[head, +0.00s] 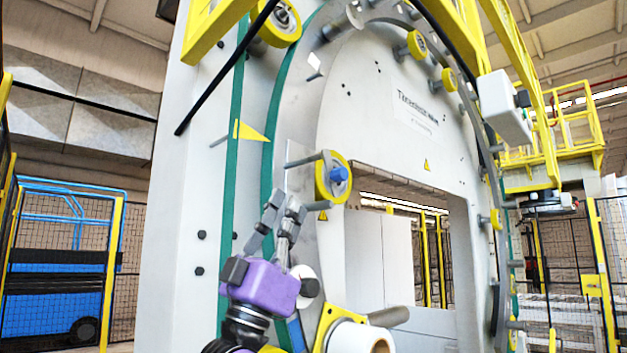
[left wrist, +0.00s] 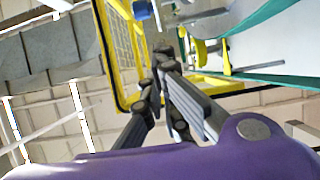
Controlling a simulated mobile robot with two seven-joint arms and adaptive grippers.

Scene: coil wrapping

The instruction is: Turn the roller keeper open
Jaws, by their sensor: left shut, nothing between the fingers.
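The roller keeper appears to be the blue knob (head: 339,174) on the face of a yellow-rimmed roller (head: 322,178) on the big white ring machine. A blue part that looks like the same knob (left wrist: 142,9) shows at the top edge of the left wrist view. My left gripper (head: 284,200), with a purple body and grey fingers, is just below and left of the roller, pointing up. Its fingers are shut and empty, apart from the knob. In the left wrist view the fingertips (left wrist: 163,58) come together. My right gripper is not in view.
A grey pin (head: 303,160) sticks out left of the roller, close above my fingers. A white roll (head: 360,338) in a yellow holder is at the lower right of my gripper. A rectangular opening (head: 400,250) is right of the roller. Other yellow rollers line the ring.

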